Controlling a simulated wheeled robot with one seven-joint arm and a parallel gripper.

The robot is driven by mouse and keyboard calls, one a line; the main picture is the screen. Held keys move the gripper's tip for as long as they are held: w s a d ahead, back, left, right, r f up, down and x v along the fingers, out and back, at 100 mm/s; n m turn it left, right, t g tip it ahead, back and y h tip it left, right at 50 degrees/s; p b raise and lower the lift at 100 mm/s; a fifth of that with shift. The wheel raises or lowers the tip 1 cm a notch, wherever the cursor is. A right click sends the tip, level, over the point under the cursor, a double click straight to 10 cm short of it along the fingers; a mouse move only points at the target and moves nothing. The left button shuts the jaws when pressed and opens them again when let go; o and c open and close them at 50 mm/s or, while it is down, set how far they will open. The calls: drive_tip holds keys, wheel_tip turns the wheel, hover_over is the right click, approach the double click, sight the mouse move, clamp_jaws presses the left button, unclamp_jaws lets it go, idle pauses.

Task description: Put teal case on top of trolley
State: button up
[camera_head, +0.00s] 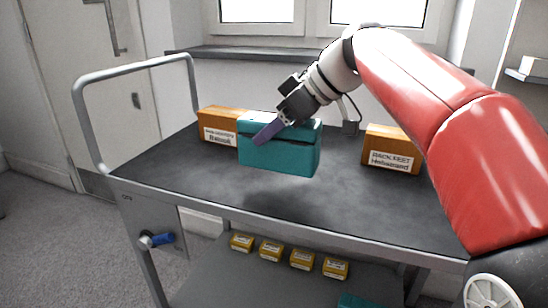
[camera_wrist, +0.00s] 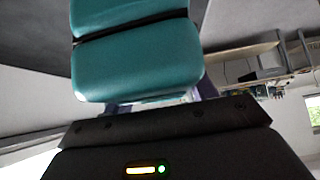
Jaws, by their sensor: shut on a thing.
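The teal case (camera_head: 280,157) is in the grip of my gripper (camera_head: 268,134), in the head view over the dark top of the trolley (camera_head: 215,185). A soft shadow lies on the top beneath it, and the case appears slightly above the surface. My gripper reaches in from the upper right, with one finger lying across the front of the case. In the wrist view the teal case (camera_wrist: 137,62) fills the upper middle between the fingers. Its far side is hidden.
An orange box (camera_head: 222,125) stands just left of the case, partly behind it. Another orange box (camera_head: 391,150) stands at the right of the top. Several small yellow boxes (camera_head: 302,259) and a teal item (camera_head: 360,301) are on the lower shelf. The front of the top is clear.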

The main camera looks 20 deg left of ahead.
sight(308, 122)
drive_tip(key=shift+f+b, duration=0.45)
drive_tip(key=shift+f, duration=1.75)
drive_tip(key=shift+f, duration=0.15)
drive_tip(key=o, duration=1.4)
drive_tip(key=shift+o, duration=0.2)
drive_tip(key=shift+r, duration=0.2)
drive_tip(key=p+v, duration=0.1)
drive_tip(key=v, duration=1.1)
drive_tip(key=shift+f+p, duration=0.1)
drive_tip(key=shift+p, duration=0.2)
drive_tip(key=shift+s, duration=0.1)
